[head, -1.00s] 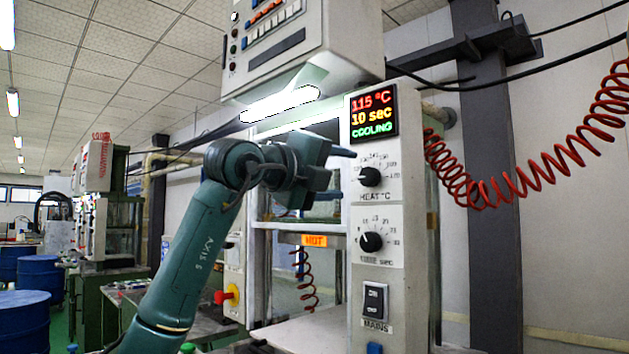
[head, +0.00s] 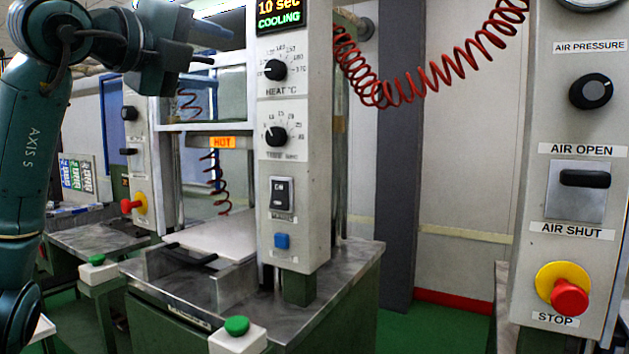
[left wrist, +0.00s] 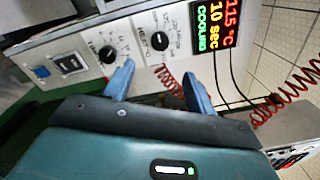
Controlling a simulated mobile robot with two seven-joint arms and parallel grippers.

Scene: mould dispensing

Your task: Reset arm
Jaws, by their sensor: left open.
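My left arm comes in from the left in the head view. Its gripper (head: 211,48) is high up, in front of the machine's upper opening and left of the control column (head: 293,190). In the left wrist view the two blue fingers of the gripper (left wrist: 160,85) stand well apart with nothing between them. The heat and time dials, the rocker switch and the display reading 115 °C, 10 sec, COOLING (left wrist: 212,45) show beyond the fingers. My right arm and gripper are in neither view.
A HOT label (head: 222,142) hangs on the machine above a pale plate (head: 215,238). A green button (head: 237,325) stands at the front. A red coiled hose (head: 420,90) hangs behind. A panel with a red stop button (head: 570,297) stands at the right.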

